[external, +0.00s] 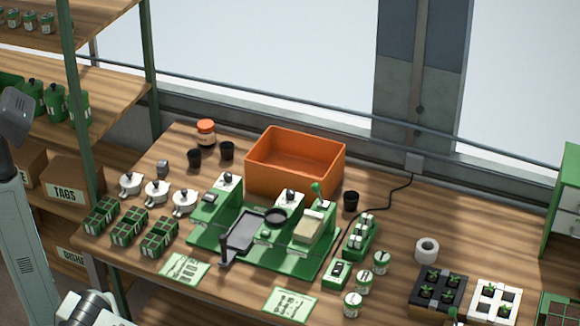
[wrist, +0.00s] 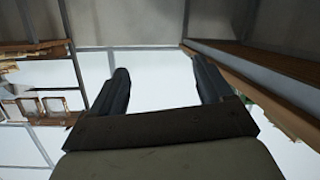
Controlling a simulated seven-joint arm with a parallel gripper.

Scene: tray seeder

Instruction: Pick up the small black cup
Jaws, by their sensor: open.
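Three small black cups stand on the wooden workbench. One black cup (external: 194,158) and another black cup (external: 227,150) stand close together at the back left, near an orange-lidded jar. A third black cup (external: 351,201) stands right of the orange bin, beside the green machine. They look alike, and I cannot tell which one the task means. My gripper (wrist: 165,80) is open and empty in the wrist view, its two dark fingers wide apart. No cup shows in that view. The external view does not clearly show my gripper's fingers; it is away from the cups.
An orange bin (external: 268,180) stands at the back middle of the workbench (external: 395,280). The green seeder (external: 312,262) fills the centre. White dispensers (external: 156,192) and green packs (external: 130,226) stand left. A white roll (external: 427,250) and black seedling tray (external: 437,290) are right. Shelving stands far left.

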